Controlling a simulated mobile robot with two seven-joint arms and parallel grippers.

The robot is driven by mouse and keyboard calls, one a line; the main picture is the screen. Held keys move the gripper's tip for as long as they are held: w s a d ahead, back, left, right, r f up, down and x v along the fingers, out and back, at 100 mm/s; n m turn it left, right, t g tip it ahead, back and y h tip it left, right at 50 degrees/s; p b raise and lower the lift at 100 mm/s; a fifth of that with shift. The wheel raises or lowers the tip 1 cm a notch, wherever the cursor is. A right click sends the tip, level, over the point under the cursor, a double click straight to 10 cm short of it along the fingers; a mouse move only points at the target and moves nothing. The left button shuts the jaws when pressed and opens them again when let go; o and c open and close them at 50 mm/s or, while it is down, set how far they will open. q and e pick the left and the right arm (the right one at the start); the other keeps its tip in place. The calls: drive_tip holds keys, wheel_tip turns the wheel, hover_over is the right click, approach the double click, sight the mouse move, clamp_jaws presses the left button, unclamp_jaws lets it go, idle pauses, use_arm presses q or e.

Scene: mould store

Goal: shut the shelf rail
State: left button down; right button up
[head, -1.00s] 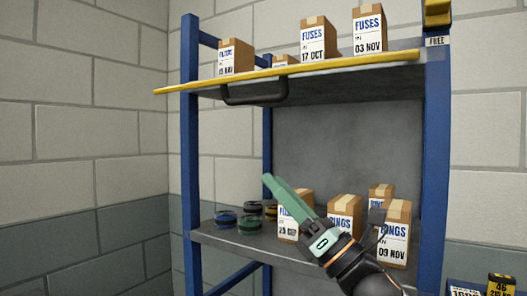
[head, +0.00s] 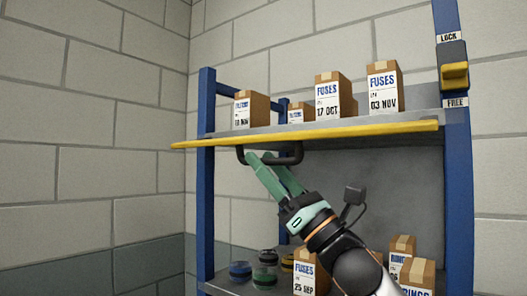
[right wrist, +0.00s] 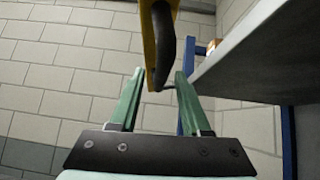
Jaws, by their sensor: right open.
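The yellow shelf rail (head: 330,133) runs along the front of the upper shelf. Its left end juts past the left blue post, and its right end stops short of the right post. A dark loop handle (head: 286,160) hangs under its left part. My right gripper (head: 262,157) is open, with its green fingertips at the handle. In the right wrist view the handle (right wrist: 165,45) comes down between the open fingers (right wrist: 160,85), with no clear grip on it. On the right post a yellow latch lever (head: 455,75) sits between the LOCK and FREE labels. My left gripper is not seen.
Several fuse boxes (head: 328,95) stand on the upper shelf. The lower shelf (head: 220,287) holds jars (head: 265,272) and more boxes (head: 415,275) below my right arm. Block wall lies behind and to the left, where the space is clear.

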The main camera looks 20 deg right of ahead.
drive_tip(key=shift+w+a+r, duration=0.25)
drive_tip(key=shift+w+r, duration=0.05)
drive_tip(key=shift+r, duration=0.05)
clamp_jaws()
idle(1.3)
